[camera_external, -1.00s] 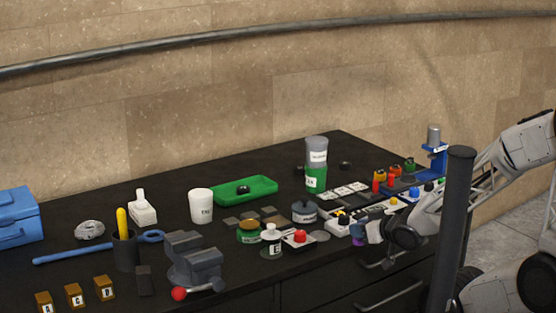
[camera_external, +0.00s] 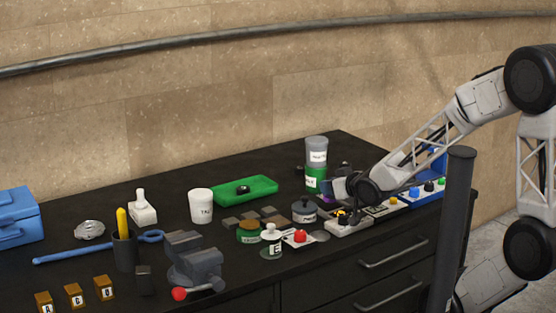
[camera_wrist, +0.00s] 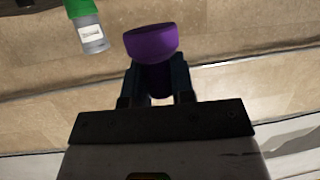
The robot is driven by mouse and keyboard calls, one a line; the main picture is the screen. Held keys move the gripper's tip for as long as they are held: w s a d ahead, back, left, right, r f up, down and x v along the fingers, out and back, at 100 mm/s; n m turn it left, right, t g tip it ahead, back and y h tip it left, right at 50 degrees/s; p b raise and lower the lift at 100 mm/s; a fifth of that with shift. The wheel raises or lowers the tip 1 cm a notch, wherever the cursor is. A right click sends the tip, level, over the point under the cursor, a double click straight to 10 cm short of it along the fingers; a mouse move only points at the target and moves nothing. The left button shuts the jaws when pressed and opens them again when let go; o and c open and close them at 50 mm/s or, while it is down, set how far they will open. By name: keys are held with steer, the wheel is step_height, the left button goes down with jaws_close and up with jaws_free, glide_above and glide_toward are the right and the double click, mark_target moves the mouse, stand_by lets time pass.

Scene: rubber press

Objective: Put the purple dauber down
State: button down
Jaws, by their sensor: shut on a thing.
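The purple dauber (camera_wrist: 152,41) is held between the two fingers of my gripper (camera_wrist: 156,82) in the wrist view, with its wide rounded end beyond the fingertips. In the external view a small purple patch of the dauber (camera_external: 327,198) shows at the tip of my gripper (camera_external: 336,190). My gripper is over the right part of the black table (camera_external: 150,190), near the green and grey bottle (camera_external: 316,172). I cannot tell whether the dauber touches the table.
A green tray (camera_external: 262,187), a white cup (camera_external: 200,206) and a dark round jar (camera_external: 304,211) stand left of my gripper. A dark post (camera_external: 455,220) stands at the right foreground.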

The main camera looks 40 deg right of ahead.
steer(key=w+d+r+m+h, duration=0.1)
steer(key=w+r, duration=0.1)
steer(key=w, duration=3.3)
steer(key=shift+r+m+h, duration=0.2)
steer(key=shift+m+h, duration=0.1)
steer(key=shift+h, duration=0.1)
steer(key=s+n+y, duration=0.1)
steer(key=s, duration=2.5)
steer(key=s+a+f, duration=0.1)
steer(key=s+f, duration=0.3)
steer(key=s, duration=0.8)
steer(key=s+a+f+n+y, duration=0.1)
steer(key=s+f, duration=0.4)
steer(key=s, duration=0.7)
steer(key=shift+a+y, duration=0.15)
steer(key=shift+y, duration=0.15)
steer(key=shift+w+f, duration=0.1)
steer(key=shift+w, duration=0.15)
